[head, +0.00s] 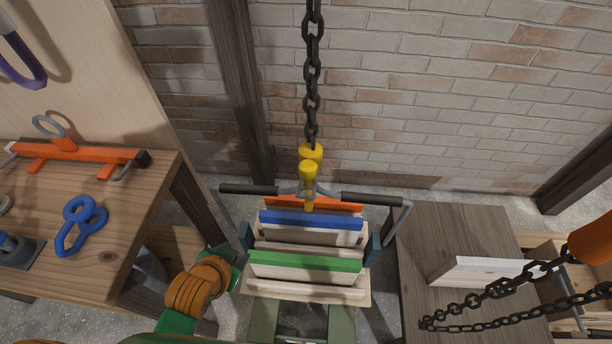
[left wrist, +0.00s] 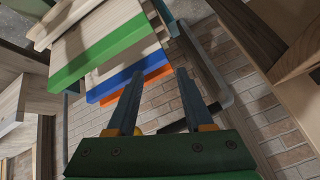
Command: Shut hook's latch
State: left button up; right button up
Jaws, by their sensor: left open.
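A yellow hook (head: 311,153) hangs from a dark chain at the middle of the head view. A yellow piece (head: 308,174), perhaps its latch, shows at its front, by a grey metal bracket between two black handle grips. I cannot tell whether the latch is open or shut. My left gripper (head: 236,260) is low and left of the hook, beside the stacked boards, with its fingers poorly seen there. In the left wrist view the left gripper (left wrist: 159,73) is open and empty, its fingers pointing towards the boards. A small yellow bit shows behind the fingers. My right gripper is out of view.
Boards with blue (head: 310,219), green (head: 305,262) and orange edges stand below the hook. A wooden workbench (head: 125,225) with a blue shackle (head: 82,222) is at left. A dark wooden table (head: 465,225) is at right, with loose chains (head: 500,290) in front.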

aim_at(308, 167)
pick_arm(q)
jog(key=w+d+r+m+t+h, duration=0.3)
jog(key=w+r+m+t+h, duration=0.2)
jog(key=w+r+m+t, duration=0.85)
jog(key=s+d+r+m+g+h+p, duration=0.1)
jog(key=d+m+g+h, duration=0.3)
jog(key=m, duration=0.6)
jog(key=s+d+r+m+g+h+p, duration=0.1)
jog(key=d+r+m+g+h, duration=0.2)
jog(key=m+g, duration=0.4)
jog(key=s+d+r+m+g+h+p, duration=0.1)
jog(key=d+m+g+h, duration=0.4)
jog(key=m, duration=0.9)
jog(key=shift+s+r+g+h+p, duration=0.35)
jog(key=shift+s+r+g+h, duration=0.1)
jog(key=shift+r+h, duration=0.2)
jog(key=shift+d, duration=0.2)
jog(key=shift+f, duration=0.15)
grip_shut()
